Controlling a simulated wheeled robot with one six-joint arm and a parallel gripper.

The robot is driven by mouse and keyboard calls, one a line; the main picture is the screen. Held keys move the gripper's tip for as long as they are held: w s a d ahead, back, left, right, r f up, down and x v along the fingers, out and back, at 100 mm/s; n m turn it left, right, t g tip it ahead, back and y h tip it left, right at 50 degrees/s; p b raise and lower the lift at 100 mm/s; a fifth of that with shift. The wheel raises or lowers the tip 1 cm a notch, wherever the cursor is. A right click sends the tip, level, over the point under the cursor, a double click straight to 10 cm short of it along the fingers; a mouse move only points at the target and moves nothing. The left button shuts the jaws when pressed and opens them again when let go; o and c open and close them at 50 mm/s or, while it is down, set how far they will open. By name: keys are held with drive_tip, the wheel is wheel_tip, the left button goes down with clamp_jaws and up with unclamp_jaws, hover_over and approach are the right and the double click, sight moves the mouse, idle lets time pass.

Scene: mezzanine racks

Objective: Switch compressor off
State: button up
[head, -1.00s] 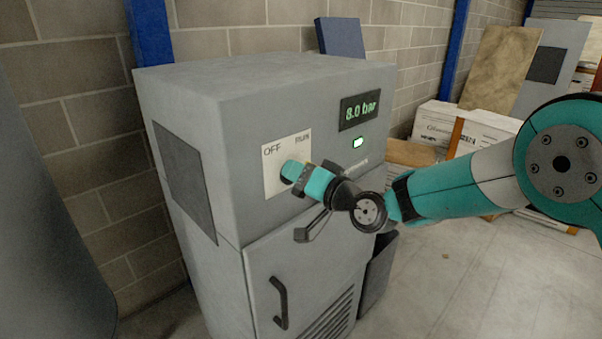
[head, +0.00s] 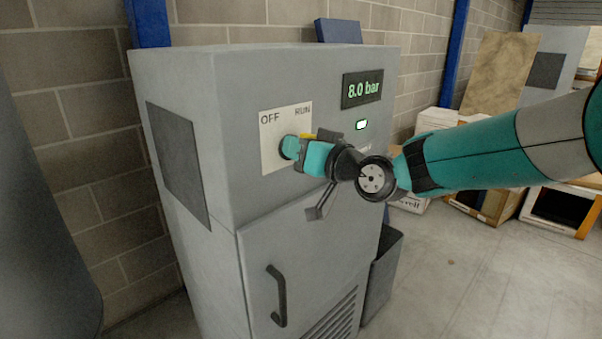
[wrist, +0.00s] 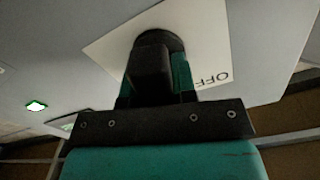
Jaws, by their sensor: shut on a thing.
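The compressor is a tall grey cabinet (head: 220,95) with a pale switch plate (head: 271,120) marked OFF at left and RUN at right. My gripper (head: 291,148) is at the middle of this plate, below the labels. In the wrist view it is shut on a black knob (wrist: 153,62) on the plate (wrist: 215,45), with the OFF label upside down beside it. The head view hides most of the knob, and I cannot tell which label it points to. The display (head: 362,88) reads 8.0 bar and a green lamp (head: 362,125) is lit below it.
A dark door handle (head: 278,295) and vent slots are on the cabinet's lower front. A grey bin (head: 383,275) stands against its right side. Boxes (head: 435,118) and boards lie along the back wall.

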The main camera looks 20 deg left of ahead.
drive_tip(key=n+b, duration=0.2)
drive_tip(key=b, duration=0.1)
drive_tip(key=n+b, duration=0.2)
drive_tip(key=b, duration=0.2)
drive_tip(key=n+b, duration=0.2)
drive_tip(key=b, duration=0.1)
drive_tip(key=shift+s+a+f+b, duration=0.1)
drive_tip(key=shift+s+f+b, duration=0.15)
drive_tip(key=shift+f+b, duration=0.05)
drive_tip(key=n+b, duration=0.5)
drive_tip(key=shift+s+a+r, duration=0.1)
drive_tip(key=shift+s+r, duration=0.05)
drive_tip(key=shift+r, duration=0.1)
drive_tip(key=shift+b, duration=0.3)
drive_tip(key=shift+r+n, duration=0.1)
drive_tip(key=shift+n, duration=0.2)
drive_tip(key=o, duration=0.9)
